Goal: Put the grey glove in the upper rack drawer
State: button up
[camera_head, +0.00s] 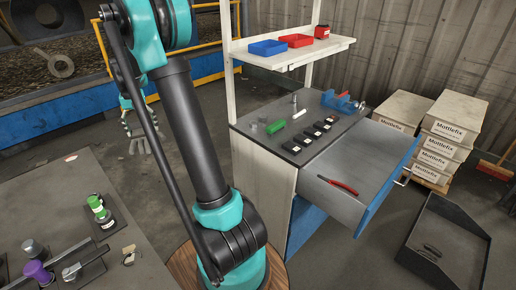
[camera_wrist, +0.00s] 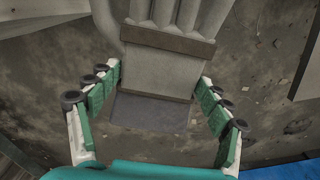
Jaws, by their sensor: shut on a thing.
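The grey glove (camera_head: 138,146) hangs below my gripper (camera_head: 127,106), left of my arm in the head view, with its fingers downward. In the wrist view the glove (camera_wrist: 165,70) shows a brown band, and its cuff lies between the green-padded fingers of my gripper (camera_wrist: 158,98). My gripper is shut on the glove. The upper rack drawer (camera_head: 340,170) is pulled open at the right of the head view, well away from the glove. It has a blue front and holds red-handled pliers (camera_head: 339,185). The wrist view does not show the drawer.
The rack top (camera_head: 265,123) carries a green item, several small black items and a blue vise (camera_head: 341,101). A shelf above holds blue and red bins. Boxes (camera_head: 446,130) and a black tray (camera_head: 446,238) stand right. A grey table (camera_head: 55,190) with tools is lower left.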

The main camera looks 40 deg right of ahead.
aim_at(360, 163)
jog(key=k+l+u, duration=0.1)
jog(key=k+l, duration=0.25)
jog(key=l, duration=0.2)
jog(key=k+l+u, duration=0.1)
jog(key=k+l, duration=0.25)
jog(key=l, duration=0.2)
jog(key=k+l+u, duration=0.1)
jog(key=k+l, duration=0.3)
jog(key=l, duration=0.1)
